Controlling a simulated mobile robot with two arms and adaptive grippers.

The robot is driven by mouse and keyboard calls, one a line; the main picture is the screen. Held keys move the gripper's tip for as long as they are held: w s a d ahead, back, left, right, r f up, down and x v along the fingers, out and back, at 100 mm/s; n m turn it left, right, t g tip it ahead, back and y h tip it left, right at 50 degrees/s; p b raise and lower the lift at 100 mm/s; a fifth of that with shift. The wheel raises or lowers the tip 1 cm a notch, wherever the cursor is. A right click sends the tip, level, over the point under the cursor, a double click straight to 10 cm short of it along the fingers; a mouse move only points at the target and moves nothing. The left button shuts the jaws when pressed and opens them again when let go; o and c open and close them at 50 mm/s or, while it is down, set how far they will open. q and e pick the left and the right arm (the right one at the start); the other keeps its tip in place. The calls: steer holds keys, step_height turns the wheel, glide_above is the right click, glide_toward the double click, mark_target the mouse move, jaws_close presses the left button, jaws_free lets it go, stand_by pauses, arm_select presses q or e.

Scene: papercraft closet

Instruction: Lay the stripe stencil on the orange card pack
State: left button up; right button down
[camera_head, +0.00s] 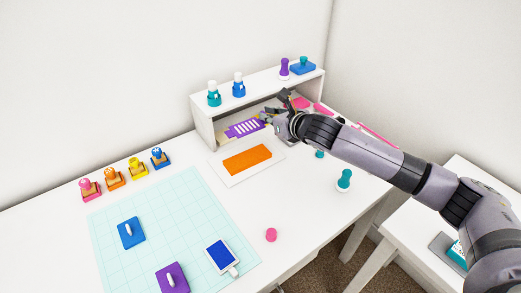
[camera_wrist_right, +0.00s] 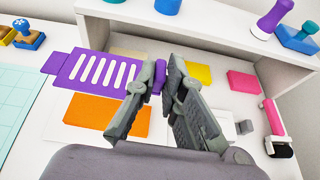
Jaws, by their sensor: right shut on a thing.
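The purple stripe stencil (camera_head: 231,133) has a row of white slots and hangs flat in front of the shelf opening. In the right wrist view the stencil (camera_wrist_right: 71,72) reaches out to the left from the fingertips, with its right end at them. My right gripper (camera_head: 270,119) is shut on that end; its fingers also show in the right wrist view (camera_wrist_right: 160,75). The orange card pack (camera_head: 247,159) lies on a white board (camera_head: 222,177), on the near side of the stencil. In the right wrist view the pack (camera_wrist_right: 88,113) is partly hidden by the fingers. My left gripper is not in view.
A white shelf (camera_head: 204,128) stands behind, with teal and blue stampers (camera_head: 239,89) on top. Pink card (camera_head: 300,103) and yellow card (camera_wrist_right: 199,73) lie under it. A pale cutting mat (camera_head: 190,215) with blue and purple tools is at the left.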

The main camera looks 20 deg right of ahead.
glide_above(267, 154)
step_height(267, 154, down, 6)
steer(key=shift+f, duration=0.15)
steer(key=shift+f+b, duration=0.3)
steer(key=shift+f, duration=0.6)
step_height(267, 154, down, 4)
steer(key=shift+r, duration=0.25)
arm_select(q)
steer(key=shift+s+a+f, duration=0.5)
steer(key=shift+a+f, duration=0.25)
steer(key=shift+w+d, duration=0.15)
arm_select(e)
steer(key=shift+f, duration=0.15)
arm_select(q)
steer(key=shift+b, duration=0.3)
arm_select(e)
steer(key=c, duration=1.7)
jaws_free()
